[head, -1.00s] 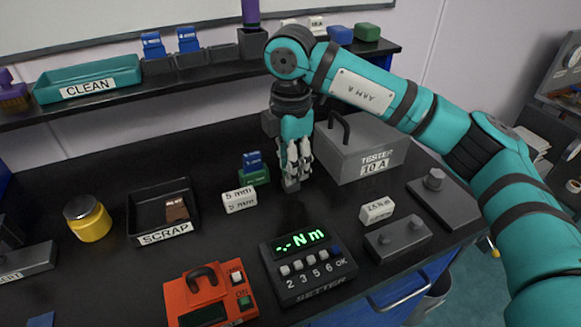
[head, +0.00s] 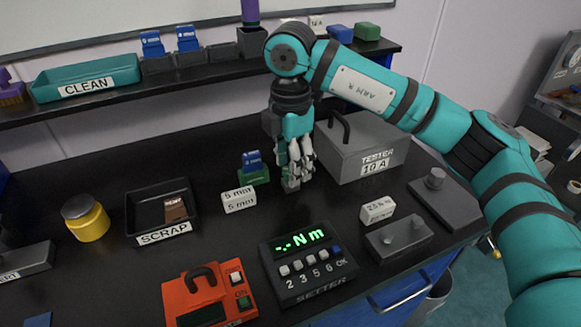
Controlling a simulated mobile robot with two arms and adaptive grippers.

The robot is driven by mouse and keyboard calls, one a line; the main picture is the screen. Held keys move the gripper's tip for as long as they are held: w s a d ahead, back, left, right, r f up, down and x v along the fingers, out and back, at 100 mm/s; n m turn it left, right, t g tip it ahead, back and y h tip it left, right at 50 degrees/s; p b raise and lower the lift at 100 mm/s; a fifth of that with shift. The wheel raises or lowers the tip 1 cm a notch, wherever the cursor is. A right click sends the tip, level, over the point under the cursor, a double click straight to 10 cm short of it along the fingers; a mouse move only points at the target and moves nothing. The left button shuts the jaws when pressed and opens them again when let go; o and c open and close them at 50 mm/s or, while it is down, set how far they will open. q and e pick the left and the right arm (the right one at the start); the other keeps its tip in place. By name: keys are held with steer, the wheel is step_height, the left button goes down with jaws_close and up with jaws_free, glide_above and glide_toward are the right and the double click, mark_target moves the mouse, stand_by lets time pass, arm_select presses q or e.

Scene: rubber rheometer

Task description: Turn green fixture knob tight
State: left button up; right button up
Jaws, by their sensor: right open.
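A small green fixture (head: 255,177) stands on the black bench, left of my right gripper. A blue piece (head: 252,159) sits upright in its top. I cannot make out a knob on the fixture; its right side is close to the gripper. My right gripper (head: 292,184) points down, open, just right of the fixture and left of the grey tester box. I see nothing between its fingers, though they partly overlap in this view. Whether it touches the fixture I cannot tell. My left gripper is not in view.
The tester box (head: 365,150) stands close at the right. A white "5 mm" block (head: 239,200) lies in front of the fixture. The bench behind the fixture is clear.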

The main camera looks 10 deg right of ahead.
steer(key=n, duration=0.5)
steer(key=shift+f+b, duration=0.1)
steer(key=shift+b, duration=0.3)
steer(key=n, duration=0.4)
steer(key=shift+b, duration=0.3)
steer(key=n, duration=0.3)
steer(key=shift+n, duration=0.3)
steer(key=n, duration=0.3)
steer(key=shift+b, duration=0.3)
steer(key=shift+c, duration=0.4)
steer(key=c, duration=0.9)
steer(key=m, duration=0.3)
steer(key=shift+b, duration=0.4)
jaws_close()
steer(key=shift+m, duration=0.6)
